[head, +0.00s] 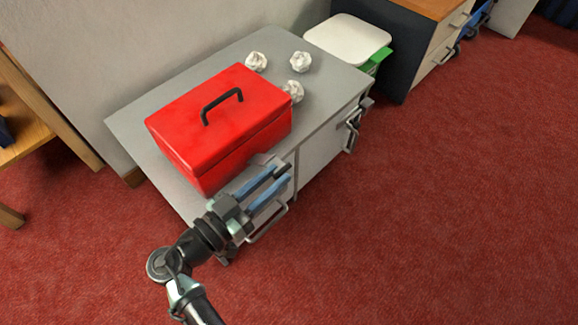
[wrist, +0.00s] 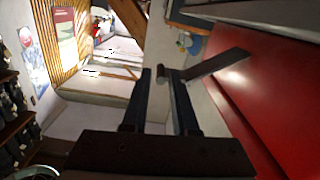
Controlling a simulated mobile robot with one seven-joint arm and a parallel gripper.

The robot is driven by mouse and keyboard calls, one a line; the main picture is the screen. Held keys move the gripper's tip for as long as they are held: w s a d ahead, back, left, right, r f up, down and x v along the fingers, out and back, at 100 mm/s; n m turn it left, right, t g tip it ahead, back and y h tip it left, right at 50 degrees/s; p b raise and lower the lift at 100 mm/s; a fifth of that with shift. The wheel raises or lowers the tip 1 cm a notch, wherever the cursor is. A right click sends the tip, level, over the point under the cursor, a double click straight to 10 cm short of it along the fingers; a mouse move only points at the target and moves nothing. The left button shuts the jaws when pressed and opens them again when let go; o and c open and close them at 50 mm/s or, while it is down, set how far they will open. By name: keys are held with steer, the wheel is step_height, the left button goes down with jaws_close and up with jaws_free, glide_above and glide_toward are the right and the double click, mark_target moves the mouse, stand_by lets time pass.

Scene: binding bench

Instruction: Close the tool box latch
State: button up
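The red tool box (head: 205,115) sits on a grey cabinet with its lid down and a black handle (head: 221,105) on top. In the wrist view its red face (wrist: 265,95) fills the right side. The latch (wrist: 218,64) shows there as a dark grey plate sticking out from the red face, its free end near my fingertips. My gripper (head: 283,174) is beside the front face of the box. In the wrist view its two fingers (wrist: 161,78) are apart with nothing between them. I cannot tell whether a fingertip touches the latch.
The grey cabinet (head: 334,90) has handles on its front, close below my gripper. Crumpled white paper balls (head: 301,62) lie behind the box. A white-lidded bin (head: 348,38) stands beyond the cabinet. The red carpet (head: 450,190) to the right is clear.

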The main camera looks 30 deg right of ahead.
mark_target(289, 163)
steer(key=b+x, duration=0.1)
steer(key=x, duration=0.4)
steer(key=shift+a, duration=0.1)
jaws_close()
stand_by(1.3)
